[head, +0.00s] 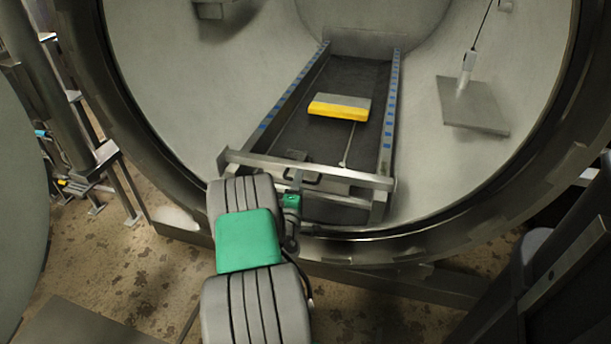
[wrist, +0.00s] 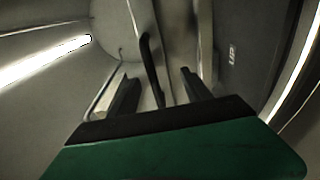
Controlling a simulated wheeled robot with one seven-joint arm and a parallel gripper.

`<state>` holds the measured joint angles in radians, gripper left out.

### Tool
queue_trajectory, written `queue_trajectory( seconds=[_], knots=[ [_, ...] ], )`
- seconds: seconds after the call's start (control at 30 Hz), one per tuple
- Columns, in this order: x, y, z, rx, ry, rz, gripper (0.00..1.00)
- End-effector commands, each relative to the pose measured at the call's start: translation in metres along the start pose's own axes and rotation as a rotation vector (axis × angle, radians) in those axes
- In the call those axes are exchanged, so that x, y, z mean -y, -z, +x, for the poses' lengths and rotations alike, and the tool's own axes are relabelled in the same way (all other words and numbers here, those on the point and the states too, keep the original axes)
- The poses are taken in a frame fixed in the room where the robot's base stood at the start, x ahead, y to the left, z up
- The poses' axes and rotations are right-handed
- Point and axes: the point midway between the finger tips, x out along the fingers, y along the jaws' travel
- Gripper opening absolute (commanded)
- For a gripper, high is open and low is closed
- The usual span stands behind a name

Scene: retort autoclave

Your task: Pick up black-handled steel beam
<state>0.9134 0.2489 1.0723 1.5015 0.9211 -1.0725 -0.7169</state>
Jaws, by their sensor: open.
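The steel beam (head: 362,178) lies across the front end of the railed track inside the round vessel mouth. In the wrist view, a pale surface that seems to be the beam (wrist: 143,18) runs up the middle. Its black handle (wrist: 150,62) shows as a dark curved bar. My gripper (wrist: 160,82) is open, with one dark finger on each side of the handle. The handle lies between the fingers, nearer the left one; I cannot tell whether it touches. In the head view my arm covers part of the beam's near side, and the fingers are hard to make out.
A yellow and grey block (head: 339,107) sits farther back on the track (head: 345,75). A grey plate (head: 472,105) on a rod is at the right of the vessel. The vessel's thick metal rim (head: 430,252) curves below and around my arm.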

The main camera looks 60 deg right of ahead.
Motion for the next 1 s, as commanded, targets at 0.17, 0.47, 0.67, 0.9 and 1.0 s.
queue_trajectory(
  seconds=[0.17,0.47,0.67,0.9,1.0],
  knots=[
    [-0.003,-0.003,0.032,0.003,0.000,0.003,0.57],
    [-0.003,-0.001,0.039,0.000,0.001,0.003,0.56],
    [-0.003,-0.001,0.038,0.000,0.001,0.003,0.39],
    [-0.003,-0.001,0.038,0.000,0.001,0.003,0.20],
    [-0.003,-0.001,0.038,0.000,0.001,0.003,0.11]
  ],
)
